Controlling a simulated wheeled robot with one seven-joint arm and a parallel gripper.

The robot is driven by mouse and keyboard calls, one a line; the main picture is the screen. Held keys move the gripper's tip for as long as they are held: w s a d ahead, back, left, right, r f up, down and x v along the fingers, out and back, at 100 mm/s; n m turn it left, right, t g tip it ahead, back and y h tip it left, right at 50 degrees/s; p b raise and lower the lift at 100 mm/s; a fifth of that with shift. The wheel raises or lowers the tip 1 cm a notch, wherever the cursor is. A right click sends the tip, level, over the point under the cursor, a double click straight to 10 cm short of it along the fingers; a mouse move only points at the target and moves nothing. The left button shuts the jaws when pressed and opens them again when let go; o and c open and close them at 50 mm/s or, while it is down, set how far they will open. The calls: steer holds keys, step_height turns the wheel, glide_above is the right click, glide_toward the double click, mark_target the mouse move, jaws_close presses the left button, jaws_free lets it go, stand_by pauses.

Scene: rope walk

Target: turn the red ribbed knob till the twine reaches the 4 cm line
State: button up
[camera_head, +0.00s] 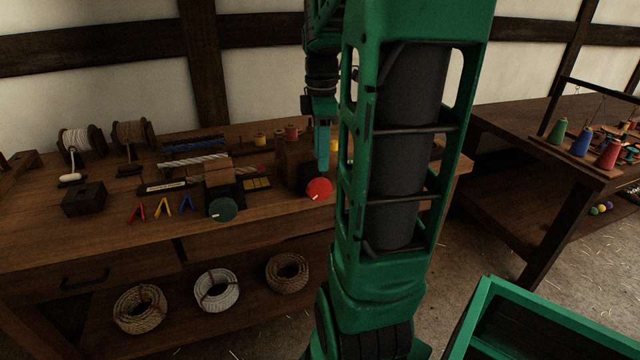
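The red knob (319,188) faces the front at the right part of the workbench, with a pale mark on its face. It sits by a dark wooden block (290,165); its ribs are too small to make out. My gripper (322,160) points down just above and behind the knob, its teal finger side-on. I cannot tell whether it touches the knob or how far its fingers are apart. The twine at the knob and the 4 cm line cannot be made out; my arm hides the area to the right of the knob.
The workbench (110,240) also holds a green knob (222,209), a black box (84,199), coloured clips (161,207) and spools (75,141). Rope coils (216,291) lie on the shelf below. A second table (500,125) with coloured cones (581,140) stands at right.

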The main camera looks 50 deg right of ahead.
mark_target(324, 179)
steer(key=shift+w+d+n, duration=0.25)
steer(key=shift+d+n, duration=0.25)
steer(key=shift+d, duration=0.1)
steer(key=shift+w+d+n, duration=0.25)
steer(key=shift+d+n, duration=0.25)
steer(key=shift+d, duration=0.1)
step_height(324, 179, down, 11)
steer(key=shift+r, duration=0.15)
steer(key=shift+c, duration=0.7)
jaws_close()
